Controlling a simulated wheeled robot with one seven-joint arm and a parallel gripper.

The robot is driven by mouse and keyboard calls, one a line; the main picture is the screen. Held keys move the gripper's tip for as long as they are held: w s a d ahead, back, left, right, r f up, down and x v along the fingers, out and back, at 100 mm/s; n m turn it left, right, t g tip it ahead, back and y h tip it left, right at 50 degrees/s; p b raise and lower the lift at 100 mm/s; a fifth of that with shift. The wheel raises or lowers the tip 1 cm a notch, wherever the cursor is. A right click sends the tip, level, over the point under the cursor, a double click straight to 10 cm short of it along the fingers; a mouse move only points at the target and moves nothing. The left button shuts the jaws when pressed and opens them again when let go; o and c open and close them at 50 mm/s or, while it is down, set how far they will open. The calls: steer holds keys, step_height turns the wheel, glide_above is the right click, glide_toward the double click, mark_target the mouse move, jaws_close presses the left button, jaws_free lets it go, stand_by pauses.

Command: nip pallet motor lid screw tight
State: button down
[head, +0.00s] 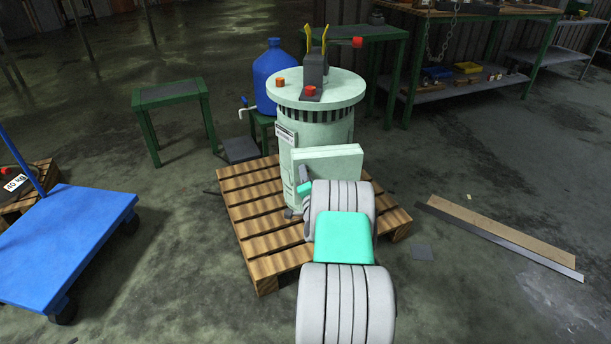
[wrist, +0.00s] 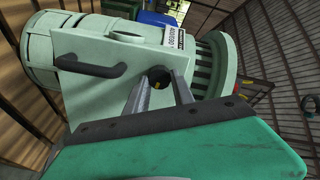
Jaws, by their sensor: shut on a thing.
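The pale green motor (head: 315,125) stands upright on the wooden pallet (head: 262,250). Its boxy lid (head: 325,163) faces my arm. In the wrist view the lid (wrist: 105,100) carries a dark handle (wrist: 90,68). My gripper (wrist: 158,77) is at the lid's edge nearest the ribbed motor rim, its two grey fingers on either side of a small dark round part, seemingly the lid screw (wrist: 158,74). The fingers are shut on it. In the head view my wrist hides the fingertips and the screw. How far the screw is seated cannot be seen.
A blue jug (head: 272,75) stands behind the motor on a green stand. A blue cart (head: 65,240) is at the left. A green stool (head: 172,97) and a workbench (head: 470,75) stand behind. Planks (head: 500,232) lie on the floor at the right.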

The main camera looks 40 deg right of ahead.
steer(key=shift+m, duration=0.4)
steer(key=c, duration=1.1)
jaws_free()
steer(key=shift+s, duration=0.1)
steer(key=p+v, duration=0.1)
steer(key=v, duration=0.6)
steer(key=shift+s+a, duration=0.2)
steer(key=shift+s, duration=0.05)
